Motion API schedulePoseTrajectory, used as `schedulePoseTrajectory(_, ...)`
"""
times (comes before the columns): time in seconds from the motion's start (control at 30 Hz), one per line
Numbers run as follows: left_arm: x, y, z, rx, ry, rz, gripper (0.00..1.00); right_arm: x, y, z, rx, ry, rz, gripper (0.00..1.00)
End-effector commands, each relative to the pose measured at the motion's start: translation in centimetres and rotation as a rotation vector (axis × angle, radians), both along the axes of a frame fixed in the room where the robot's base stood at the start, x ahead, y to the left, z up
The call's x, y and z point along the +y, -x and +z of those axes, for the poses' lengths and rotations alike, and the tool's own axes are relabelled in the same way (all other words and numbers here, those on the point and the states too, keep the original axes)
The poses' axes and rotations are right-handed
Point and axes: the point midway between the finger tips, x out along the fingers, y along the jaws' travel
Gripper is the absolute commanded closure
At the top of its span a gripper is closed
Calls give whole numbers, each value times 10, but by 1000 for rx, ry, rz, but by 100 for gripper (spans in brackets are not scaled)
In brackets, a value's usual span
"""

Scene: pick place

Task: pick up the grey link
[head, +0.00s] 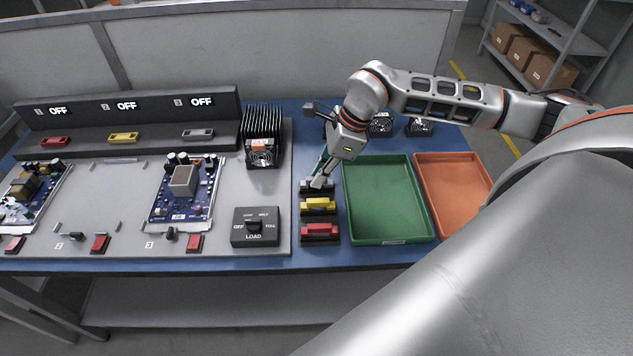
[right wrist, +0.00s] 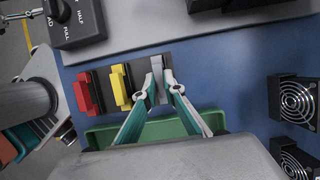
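The grey link (head: 318,185) sits in the rearmost dark holder of a short row right of the grey panel, behind the yellow and red links. In the right wrist view the grey link (right wrist: 158,72) stands between my right gripper's two teal fingers. My right gripper (head: 321,181) points down at it, with its fingertips (right wrist: 160,82) low on either side of the link. Whether both tips press on the link or leave a small gap is unclear. In the head view the fingers partly hide the link.
The yellow link (head: 318,205) and red link (head: 320,231) sit close in front. A green tray (head: 390,241) and an orange tray (head: 452,157) lie to the right. Fans (head: 381,124) stand behind. A finned heat sink (head: 262,135) and the load switch box (head: 255,227) are left.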

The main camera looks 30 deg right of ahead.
Motion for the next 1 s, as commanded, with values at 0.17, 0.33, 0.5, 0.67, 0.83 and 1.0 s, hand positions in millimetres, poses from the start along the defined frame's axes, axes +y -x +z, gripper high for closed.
schedulePoseTrajectory(0.17,0,-1,2,-4,1,0,62,0,0,0,0,0,0,100)
schedulePoseTrajectory(0.33,0,-2,4,-8,2,0,62,0,0,1,-1,0,0,100)
schedulePoseTrajectory(0.5,-1,-3,6,-10,3,0,62,-1,-1,10,-5,0,-1,100)
schedulePoseTrajectory(0.67,-1,-3,7,-10,3,0,62,-1,-2,31,-7,1,0,100)
schedulePoseTrajectory(0.83,-1,-2,7,-7,2,1,62,0,-2,72,-9,1,0,100)
schedulePoseTrajectory(1.0,0,-2,8,-5,2,0,62,0,-2,121,-10,0,0,100)
